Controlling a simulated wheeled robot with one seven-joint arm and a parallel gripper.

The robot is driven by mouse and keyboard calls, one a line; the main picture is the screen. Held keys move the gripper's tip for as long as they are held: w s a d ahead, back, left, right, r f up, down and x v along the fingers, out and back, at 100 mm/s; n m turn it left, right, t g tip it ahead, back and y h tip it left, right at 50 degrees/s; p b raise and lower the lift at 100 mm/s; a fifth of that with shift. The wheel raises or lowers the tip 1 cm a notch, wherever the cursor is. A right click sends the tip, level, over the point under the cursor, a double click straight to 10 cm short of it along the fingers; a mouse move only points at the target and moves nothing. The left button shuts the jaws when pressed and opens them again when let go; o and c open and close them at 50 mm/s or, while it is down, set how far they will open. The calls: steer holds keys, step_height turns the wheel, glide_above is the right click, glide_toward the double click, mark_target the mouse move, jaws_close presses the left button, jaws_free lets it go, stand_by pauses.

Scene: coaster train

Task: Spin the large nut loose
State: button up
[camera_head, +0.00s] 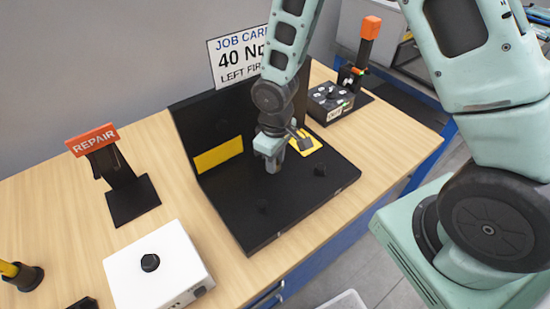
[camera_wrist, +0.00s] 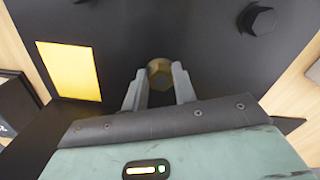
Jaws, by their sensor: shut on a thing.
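The large nut (camera_wrist: 159,73) is brass-coloured and hexagonal, and it shows between my gripper's two fingers in the wrist view. My gripper (camera_wrist: 157,80) is shut on it, with one finger on each side. In the head view my gripper (camera_head: 272,166) points down over the black fixture (camera_head: 290,205), and the nut is hidden behind the fingers. A black hex head (camera_wrist: 258,19) stands on the black plate, apart from the gripper, at the upper right of the wrist view.
A yellow patch (camera_head: 218,155) is on the fixture's upright wall. A REPAIR stand (camera_head: 133,198), a white box with a black knob (camera_head: 155,275) and a control box (camera_head: 330,102) stand around the fixture. A job card (camera_head: 237,57) is behind. Bare wooden tabletop (camera_head: 60,205) lies at left.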

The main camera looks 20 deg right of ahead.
steer(key=n, duration=0.3)
steer(key=shift+w+d+n, duration=0.1)
steer(key=shift+n, duration=0.3)
steer(key=n+p, duration=0.1)
steer(key=n, duration=0.2)
steer(key=shift+n, duration=0.3)
steer(key=n+p, duration=0.1)
steer(key=n, duration=0.4)
steer(key=shift+w+n+p, duration=0.15)
steer(key=shift+n+p, duration=0.25)
steer(key=shift+f, duration=0.1)
steer(key=o, duration=1)
steer(key=shift+w, duration=0.1)
step_height(320, 180, up, 18)
steer(key=p, duration=0.1)
steer(key=shift+f, duration=0.25)
